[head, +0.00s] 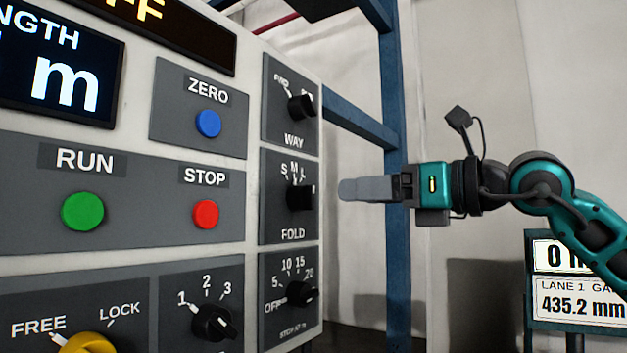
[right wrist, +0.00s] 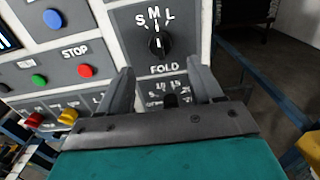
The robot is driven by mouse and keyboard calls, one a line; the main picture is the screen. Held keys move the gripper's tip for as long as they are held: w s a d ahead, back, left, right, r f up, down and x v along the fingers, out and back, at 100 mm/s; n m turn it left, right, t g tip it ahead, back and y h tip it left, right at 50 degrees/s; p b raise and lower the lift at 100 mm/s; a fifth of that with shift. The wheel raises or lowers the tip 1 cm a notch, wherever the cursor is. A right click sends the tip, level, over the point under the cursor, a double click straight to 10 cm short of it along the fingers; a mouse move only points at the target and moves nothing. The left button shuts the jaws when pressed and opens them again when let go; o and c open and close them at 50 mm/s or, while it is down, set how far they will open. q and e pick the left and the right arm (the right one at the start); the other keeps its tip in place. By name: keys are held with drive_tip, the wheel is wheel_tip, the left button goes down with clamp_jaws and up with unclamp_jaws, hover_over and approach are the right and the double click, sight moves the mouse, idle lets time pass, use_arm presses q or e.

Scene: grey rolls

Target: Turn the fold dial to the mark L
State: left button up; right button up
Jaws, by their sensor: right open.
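The fold dial (head: 299,197) is a black knob on a grey plate with the marks S, M and L above it. In the right wrist view the fold dial (right wrist: 158,44) seems to point up near M, but its exact setting is too small to be sure. My right gripper (head: 345,190) is level with the dial, a short way off to its right, fingers toward the panel. In the right wrist view the fingers of my right gripper (right wrist: 161,66) are apart, with nothing between them and the dial beyond their tips. My left gripper is out of view.
The WAY dial (head: 301,106) is above the fold dial and the STOP AT dial (head: 302,293) below it. The STOP button (head: 206,214), RUN button (head: 83,211) and ZERO button (head: 208,123) are to the left. A blue post (head: 398,270) stands behind my right gripper.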

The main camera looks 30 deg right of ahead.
sight(313, 195)
drive_tip(key=p+x, duration=0.3)
drive_tip(key=shift+w+a+r, duration=0.2)
drive_tip(key=shift+r, duration=0.1)
drive_tip(key=p+x, duration=0.3)
drive_tip(key=x, duration=0.1)
drive_tip(key=shift+w+f, duration=0.1)
drive_tip(key=shift+f, duration=0.05)
drive_tip(key=shift+w+a, duration=0.1)
drive_tip(key=shift+w, duration=0.2)
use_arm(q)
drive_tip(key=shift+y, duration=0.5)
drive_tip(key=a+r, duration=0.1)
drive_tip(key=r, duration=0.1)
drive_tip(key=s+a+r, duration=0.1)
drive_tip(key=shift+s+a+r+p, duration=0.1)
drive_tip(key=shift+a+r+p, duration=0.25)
use_arm(e)
drive_tip(key=shift+w+a+f, duration=0.15)
drive_tip(key=shift+w+f, duration=0.05)
drive_tip(key=shift+w, duration=0.15)
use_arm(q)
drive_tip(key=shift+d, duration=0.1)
use_arm(e)
drive_tip(key=c, duration=1)
